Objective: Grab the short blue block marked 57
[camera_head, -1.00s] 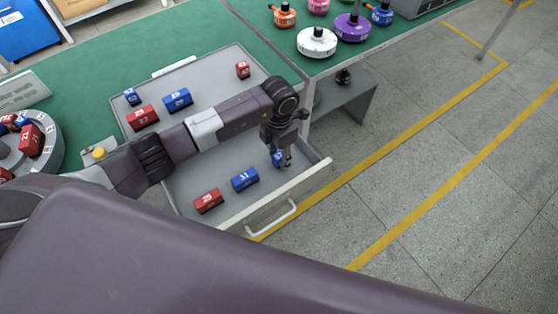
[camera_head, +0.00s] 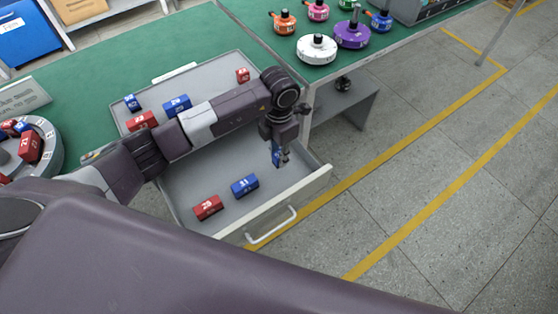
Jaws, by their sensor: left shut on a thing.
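My left gripper (camera_head: 280,158) reaches over the open grey drawer (camera_head: 218,178) at its right side. It is shut on a small blue block (camera_head: 276,153), partly hidden by the fingers; its number cannot be read. A blue block marked 31 (camera_head: 244,186) and a red block marked 29 (camera_head: 208,207) lie in the drawer, left of the gripper. Farther back lie a blue block marked 29 or similar (camera_head: 177,105), a short blue block (camera_head: 132,103), a red block (camera_head: 141,121) and a short red block (camera_head: 243,75). My right gripper is not in view.
The drawer's front wall and handle (camera_head: 272,226) face the open floor at right. A green bench (camera_head: 95,75) lies behind, with a round grey tray (camera_head: 50,150) of blocks at left. Several coloured motors, including a white one (camera_head: 317,48), stand on the bench at back right.

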